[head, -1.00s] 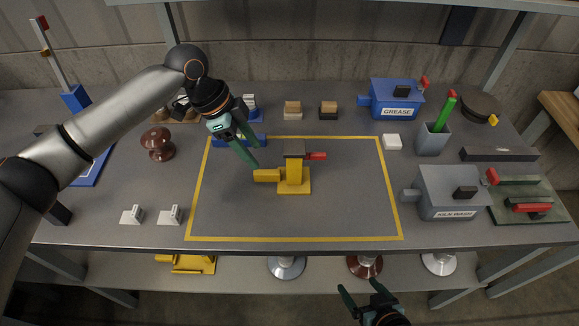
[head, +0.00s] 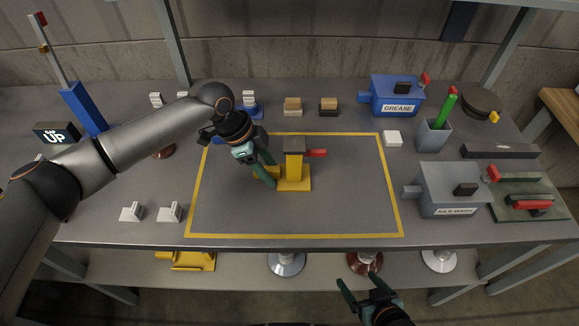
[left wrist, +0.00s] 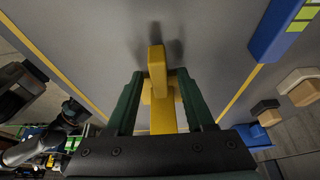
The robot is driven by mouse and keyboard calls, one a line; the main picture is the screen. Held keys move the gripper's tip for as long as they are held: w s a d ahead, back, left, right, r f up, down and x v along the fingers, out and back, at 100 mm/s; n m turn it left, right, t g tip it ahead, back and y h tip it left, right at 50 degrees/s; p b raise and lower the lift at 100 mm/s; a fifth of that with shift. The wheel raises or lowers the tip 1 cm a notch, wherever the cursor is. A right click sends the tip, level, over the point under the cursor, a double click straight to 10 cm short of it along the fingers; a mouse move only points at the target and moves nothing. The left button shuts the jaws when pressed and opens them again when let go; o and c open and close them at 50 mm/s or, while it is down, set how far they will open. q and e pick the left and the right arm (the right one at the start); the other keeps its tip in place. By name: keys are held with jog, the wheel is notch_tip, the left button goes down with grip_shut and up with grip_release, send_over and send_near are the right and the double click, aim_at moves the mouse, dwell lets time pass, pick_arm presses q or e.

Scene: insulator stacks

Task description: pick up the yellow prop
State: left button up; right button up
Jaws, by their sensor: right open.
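The yellow prop (head: 294,170) stands upright on the bench inside the yellow-taped rectangle. It has a flat base, a post with a dark block on top, a red handle to the right and a yellow bar to the left. My left gripper (head: 273,173) is open at the left bar, partly hiding it. In the left wrist view the yellow prop (left wrist: 157,70) shows between the two green fingers, with a finger on either side; contact cannot be told. My right gripper (head: 360,288) is open and empty in front of the bench, well away from the prop.
Another yellow piece (head: 187,260) lies on the lower shelf. A blue grease box (head: 396,100), a grey box (head: 447,195) and a grey cup (head: 433,135) stand to the right. Small white blocks (head: 169,212) sit at left. The taped area's right side is clear.

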aim_at(274, 168)
pick_arm(q)
grip_shut()
jog(key=shift+r, duration=0.2)
dwell(0.6)
jog(key=shift+r, duration=0.3)
notch_tip(274, 168, up, 2)
jog(key=shift+r, duration=0.1)
jog(key=s+d+r+p, duration=0.1)
jog(key=s+r, duration=0.9)
jog(key=s, duration=0.4)
jog(key=shift+d, duration=0.2)
jog(key=shift+w+f, duration=0.1)
